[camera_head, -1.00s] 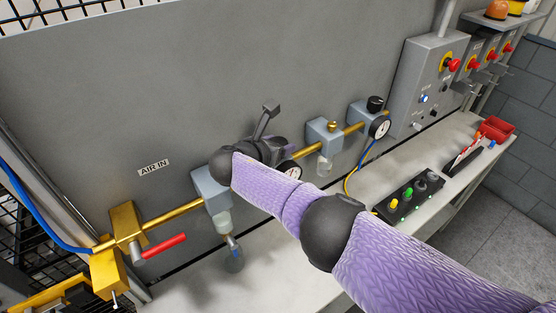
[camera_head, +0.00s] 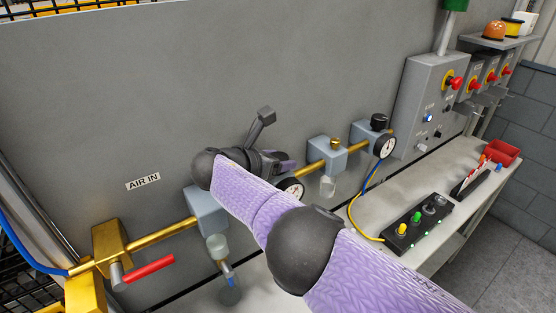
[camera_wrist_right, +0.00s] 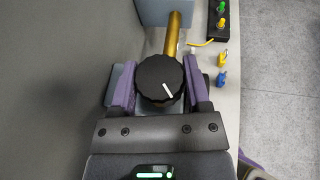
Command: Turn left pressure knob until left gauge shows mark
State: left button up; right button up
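My right gripper (camera_head: 282,163) is at the left regulator on the grey panel. In the right wrist view, the left pressure knob (camera_wrist_right: 160,80), black with a white pointer line, sits between my two purple fingers (camera_wrist_right: 160,82), which appear to touch its sides. The pointer slants down to the right. In the head view my right arm hides this knob. The left gauge (camera_head: 293,188) peeks out beside my right arm, partly covered; its needle and mark are too small to read. My left gripper is not in view.
A second regulator has a black knob (camera_head: 379,121) and a gauge (camera_head: 386,146). A brass pipe (camera_head: 160,234) with a red-handled valve (camera_head: 149,269) runs at left. A black button box (camera_head: 418,224) and a red bin (camera_head: 504,153) rest on the bench (camera_head: 375,210).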

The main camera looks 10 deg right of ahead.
jog(key=o, duration=0.4)
jog(key=shift+d, duration=0.1)
jog(key=shift+o, duration=0.2)
jog(key=p+v, duration=0.3)
jog(key=v, duration=0.7)
